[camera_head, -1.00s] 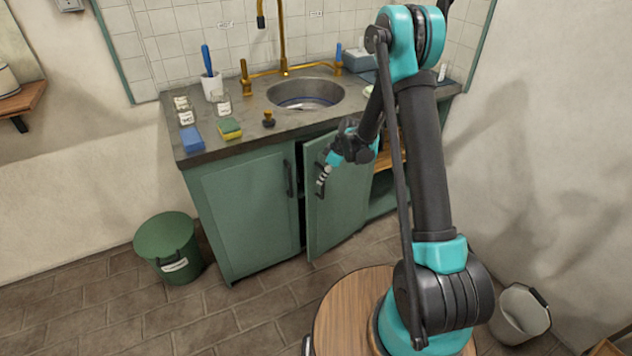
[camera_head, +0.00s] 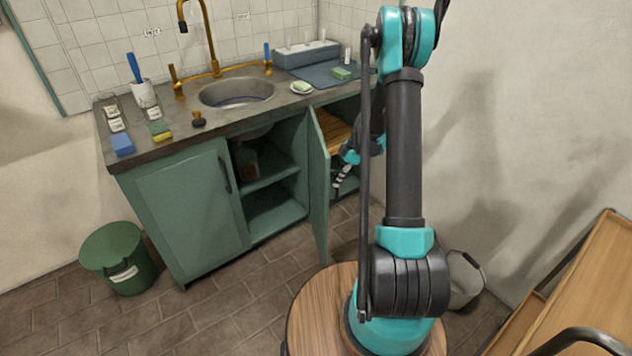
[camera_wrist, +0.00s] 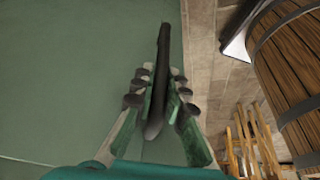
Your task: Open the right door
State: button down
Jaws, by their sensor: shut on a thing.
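The right door (camera_head: 318,187) of the green sink cabinet stands swung well out, seen nearly edge-on in the head view. Behind it the cabinet's inside with a shelf (camera_head: 266,178) shows. My gripper (camera_head: 340,180) is at the door's outer face, to the right of the door in the head view. In the wrist view my gripper (camera_wrist: 158,98) is shut on the dark door handle (camera_wrist: 163,50), with a finger on each side of it. The green door panel (camera_wrist: 75,70) fills the left of that view. The handle is hidden in the head view.
The left door (camera_head: 190,210) is closed. A green bin (camera_head: 118,262) stands left of the cabinet and a pale bucket (camera_head: 466,280) at the right. A wooden shelf unit (camera_head: 570,290) is at the lower right. In the wrist view a wooden barrel (camera_wrist: 288,70) stands right of the door.

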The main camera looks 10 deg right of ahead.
jog(key=w+d+n+g, duration=0.1)
jog(key=w+d+n, duration=0.2)
jog(key=w+d, duration=0.4)
jog(key=d, duration=0.9)
jog(key=shift+d, duration=0.35)
jog(key=shift+w, duration=0.1)
jog(key=c, duration=1.5)
grip_release()
jog(key=shift+c, duration=0.2)
jog(key=shift+a, duration=0.1)
jog(key=v, duration=1.2)
jog(key=shift+w+a, duration=0.1)
jog(key=shift+a, duration=0.05)
